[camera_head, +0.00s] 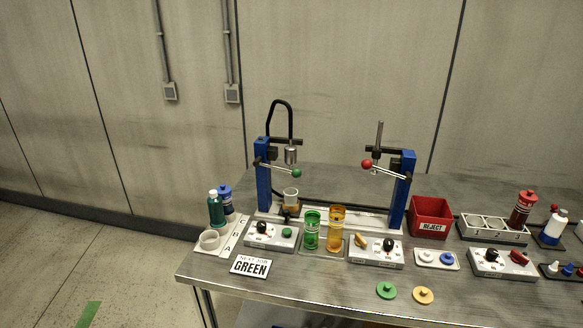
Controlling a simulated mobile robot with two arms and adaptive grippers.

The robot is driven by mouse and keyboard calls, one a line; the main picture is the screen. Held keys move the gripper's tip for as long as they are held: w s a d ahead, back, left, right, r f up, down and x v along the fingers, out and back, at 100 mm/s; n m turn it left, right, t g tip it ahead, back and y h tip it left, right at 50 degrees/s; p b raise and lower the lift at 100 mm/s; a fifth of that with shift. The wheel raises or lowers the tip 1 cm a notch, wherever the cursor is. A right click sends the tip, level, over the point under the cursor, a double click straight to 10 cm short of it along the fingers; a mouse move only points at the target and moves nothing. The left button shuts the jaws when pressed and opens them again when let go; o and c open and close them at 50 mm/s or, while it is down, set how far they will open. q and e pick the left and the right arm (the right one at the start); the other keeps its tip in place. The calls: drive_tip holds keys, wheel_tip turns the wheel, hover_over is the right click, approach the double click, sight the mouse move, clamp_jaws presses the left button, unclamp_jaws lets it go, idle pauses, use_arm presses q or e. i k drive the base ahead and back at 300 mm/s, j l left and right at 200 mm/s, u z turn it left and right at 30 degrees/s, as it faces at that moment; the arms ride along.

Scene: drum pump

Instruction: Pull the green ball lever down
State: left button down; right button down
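The green ball (297,173) is the knob at the end of a thin lever on the left blue post (263,178) of the pump frame. The lever slopes slightly down to the right from the post. A grey cylinder nozzle (291,154) with a black hose hangs just above the ball. Below it, a small pale cup (291,196) sits on a brown holder. A red ball (367,164) is on the matching lever of the right blue post (402,189). Neither of my grippers shows in the head view.
Green (312,230) and orange (337,229) cylinders and control boxes with knobs (271,236) stand in front of the frame. A "NEXT JOB GREEN" sign (250,267) is at front left. A red reject bin (431,217) is right. Bottles (216,209) stand at left.

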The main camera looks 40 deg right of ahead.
sight(296, 172)
drive_tip(key=z, duration=1.55)
drive_tip(key=i+l, duration=0.15)
drive_tip(key=i, duration=0.3)
